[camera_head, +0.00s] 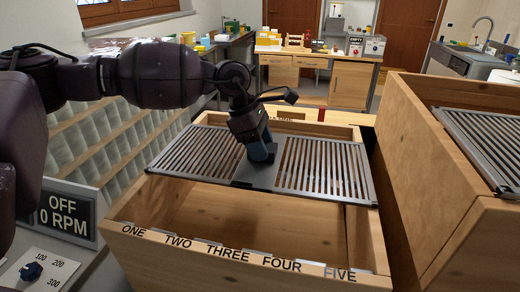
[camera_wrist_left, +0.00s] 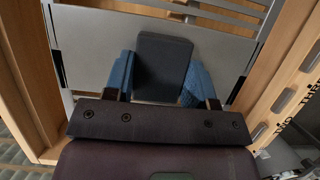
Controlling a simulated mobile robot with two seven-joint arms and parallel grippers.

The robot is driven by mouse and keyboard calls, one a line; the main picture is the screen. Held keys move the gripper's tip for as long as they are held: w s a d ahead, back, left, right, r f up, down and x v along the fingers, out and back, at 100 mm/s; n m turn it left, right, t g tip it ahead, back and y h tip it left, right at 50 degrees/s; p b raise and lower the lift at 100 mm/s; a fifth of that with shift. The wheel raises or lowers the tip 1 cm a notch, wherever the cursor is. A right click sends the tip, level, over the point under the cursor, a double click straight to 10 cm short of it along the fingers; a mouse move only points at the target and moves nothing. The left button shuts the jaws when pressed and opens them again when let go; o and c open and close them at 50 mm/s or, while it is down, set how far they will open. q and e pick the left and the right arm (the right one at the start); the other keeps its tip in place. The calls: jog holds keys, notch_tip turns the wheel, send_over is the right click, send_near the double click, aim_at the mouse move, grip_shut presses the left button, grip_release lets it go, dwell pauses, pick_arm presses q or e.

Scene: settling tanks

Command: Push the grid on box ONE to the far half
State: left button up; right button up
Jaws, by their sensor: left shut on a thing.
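A dark slotted grid (camera_head: 318,165) lies across the top of a wooden box (camera_head: 200,247). Labels ONE to FIVE run along the box's near rim. The grid covers the far part of the box, and the near part is open, showing the bare wooden inside. My left gripper (camera_head: 262,152) comes down on the grid's plain middle strip. In the left wrist view its blue fingers (camera_wrist_left: 160,80) are shut on a dark block-shaped handle (camera_wrist_left: 164,66) standing on the grid's grey plate (camera_wrist_left: 90,52). My right gripper is not in view.
A second wooden box (camera_head: 430,180) with its own grid (camera_head: 490,145) stands close on the right. A sign reading OFF 0 RPM (camera_head: 66,214) and a dial panel (camera_head: 38,272) are at the near left. A wooden desk (camera_head: 350,82) stands at the back.

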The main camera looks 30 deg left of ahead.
aim_at(274, 136)
pick_arm(q)
jog(key=shift+w+a+b, duration=0.25)
jog(key=shift+w+b, duration=0.1)
jog(key=shift+w, duration=0.65)
jog(key=shift+w+a+b, duration=0.15)
jog(key=shift+w+b, duration=0.05)
jog(key=shift+w, duration=0.4)
jog(key=shift+w+a+b, duration=0.15)
jog(key=shift+w+b, duration=0.05)
jog(key=shift+w, duration=0.35)
jog(key=shift+w+a+b, duration=0.25)
jog(key=shift+w+b, duration=0.25)
jog(key=shift+w, duration=0.6)
jog(key=shift+w+a, duration=0.15)
jog(key=shift+w, duration=0.3)
jog(key=shift+w+a+b, duration=0.2)
jog(key=shift+w+b, duration=0.35)
jog(key=shift+w, duration=0.3)
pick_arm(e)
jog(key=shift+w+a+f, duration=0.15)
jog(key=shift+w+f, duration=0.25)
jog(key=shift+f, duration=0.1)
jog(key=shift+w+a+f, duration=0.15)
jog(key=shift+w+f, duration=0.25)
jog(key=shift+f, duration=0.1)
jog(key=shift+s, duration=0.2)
pick_arm(q)
jog(key=shift+r, duration=0.1)
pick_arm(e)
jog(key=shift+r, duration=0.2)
